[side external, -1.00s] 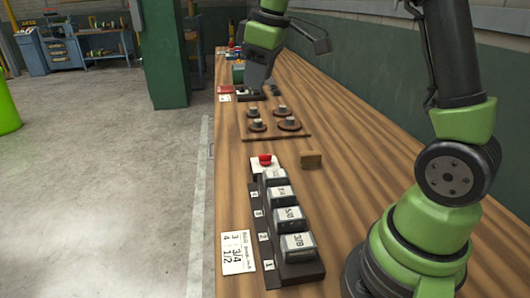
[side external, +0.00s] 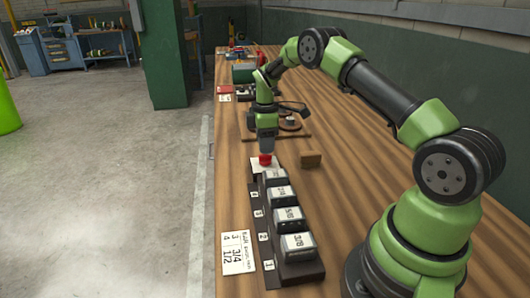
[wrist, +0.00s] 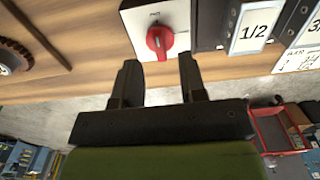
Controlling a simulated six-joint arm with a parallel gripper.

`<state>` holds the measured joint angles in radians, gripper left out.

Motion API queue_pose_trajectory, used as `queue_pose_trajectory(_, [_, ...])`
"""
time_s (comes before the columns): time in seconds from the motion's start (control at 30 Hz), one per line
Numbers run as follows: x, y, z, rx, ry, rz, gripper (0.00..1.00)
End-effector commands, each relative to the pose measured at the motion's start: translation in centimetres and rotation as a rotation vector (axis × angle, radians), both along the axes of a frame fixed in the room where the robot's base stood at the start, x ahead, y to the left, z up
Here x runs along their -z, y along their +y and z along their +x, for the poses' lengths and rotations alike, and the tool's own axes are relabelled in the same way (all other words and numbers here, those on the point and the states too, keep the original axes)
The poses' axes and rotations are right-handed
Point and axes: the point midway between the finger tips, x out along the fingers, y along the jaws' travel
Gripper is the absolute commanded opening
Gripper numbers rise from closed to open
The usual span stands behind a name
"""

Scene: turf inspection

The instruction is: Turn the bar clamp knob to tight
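A red knob (side external: 265,160) sits on a white plate (side external: 257,168) at the far end of the dark rack. I see no readable "tight" mark. My gripper (side external: 266,151) points down just above the knob in the side view. In the wrist view my gripper (wrist: 160,75) is open, with its two fingers apart and nothing between them. The knob lies just beyond the fingertips. Contact is hard to tell in the side view.
A dark rack (side external: 284,276) holds several labelled grey blocks near the knob. A board (side external: 304,138) with round dark pieces is behind my gripper, partly hidden. A printed card (side external: 238,253) lies at the left edge.

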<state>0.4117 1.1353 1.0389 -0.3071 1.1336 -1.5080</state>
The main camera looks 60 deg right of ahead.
Motion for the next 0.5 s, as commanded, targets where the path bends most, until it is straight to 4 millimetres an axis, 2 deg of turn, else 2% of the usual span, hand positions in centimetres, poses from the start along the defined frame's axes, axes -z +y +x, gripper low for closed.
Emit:
queue_pose_trajectory(0.1, [1.9,0.0,0.0,0.0,0.001,0.001,0.38])
queue_pose_trajectory(0.2, [2.8,0.0,0.0,-0.001,0.0,0.0,0.38])
queue_pose_trajectory(0.5, [3.4,0.0,0.0,0.001,-0.002,0.001,0.38])
